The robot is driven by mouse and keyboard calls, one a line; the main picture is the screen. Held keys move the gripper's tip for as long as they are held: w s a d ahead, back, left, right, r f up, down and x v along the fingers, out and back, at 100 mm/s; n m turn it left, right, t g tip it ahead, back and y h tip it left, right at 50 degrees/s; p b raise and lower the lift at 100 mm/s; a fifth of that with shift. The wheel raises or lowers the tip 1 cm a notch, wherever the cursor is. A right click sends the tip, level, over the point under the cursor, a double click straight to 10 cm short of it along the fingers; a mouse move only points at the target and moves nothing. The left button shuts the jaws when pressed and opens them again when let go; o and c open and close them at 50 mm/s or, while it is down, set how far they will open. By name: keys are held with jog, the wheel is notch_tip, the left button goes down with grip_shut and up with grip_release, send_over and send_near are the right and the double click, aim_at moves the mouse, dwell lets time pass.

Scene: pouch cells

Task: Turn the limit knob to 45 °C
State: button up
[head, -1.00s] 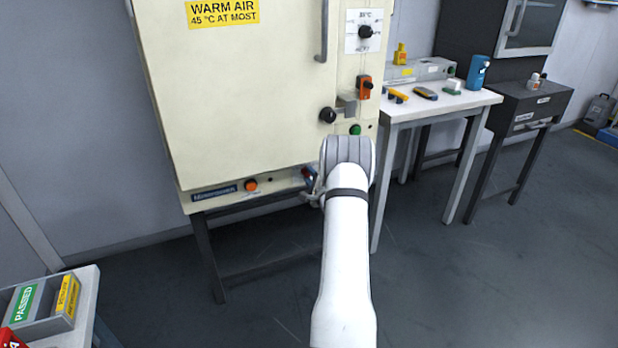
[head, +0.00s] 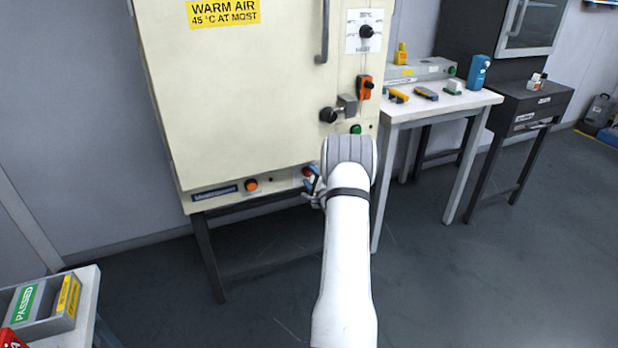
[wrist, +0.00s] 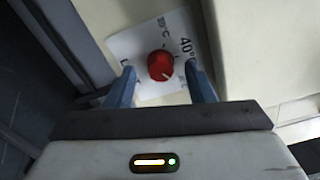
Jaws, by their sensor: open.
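The limit knob is a round red knob on a white dial plate (wrist: 120,42) low on the cream oven's front. It shows in the wrist view (wrist: 161,64) with a pale pointer mark towards its lower right, and as a small red spot in the head view (head: 307,171). A "40°" print is legible to the right of the knob; other markings are partly hidden or too small. My gripper (wrist: 161,72) is open, its blue fingers on either side of the knob in the picture, with gaps showing. I cannot tell how deep the fingertips reach.
The oven (head: 230,110) has a black dial knob (head: 367,32), an orange switch (head: 365,87), a door latch (head: 328,115), a green button (head: 355,129) and an orange button (head: 251,185). A white table (head: 440,104) with small items stands to the right. Open floor lies in front.

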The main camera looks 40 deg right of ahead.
jog(key=v, duration=0.7)
jog(key=shift+p, duration=0.45)
jog(key=a+r+n+g+p, duration=0.3)
jog(key=a+r+n+p, duration=0.2)
jog(key=a+r, duration=0.55)
jog(key=a+r+n+g+p, duration=0.45)
jog(key=a+r, duration=0.25)
jog(key=r, duration=0.6)
jog(key=s+a+r+n+g+y+p, duration=0.1)
jog(key=s+a+r+n+g+p, duration=0.1)
jog(key=s+a, duration=0.5)
jog(key=s+a+r+n+g+y+p, duration=0.2)
jog(key=s+a+r+n+p, duration=0.3)
jog(key=s, duration=0.8)
jog(key=s+a+r+n+g+y+p, duration=0.1)
jog(key=s+a+r+n+g+p, duration=0.2)
jog(key=s+a+r+n, duration=0.4)
jog(key=s+a+r+p, duration=0.1)
jog(key=s+a, duration=0.2)
jog(key=a, duration=0.1)
jog(key=shift+s, duration=0.15)
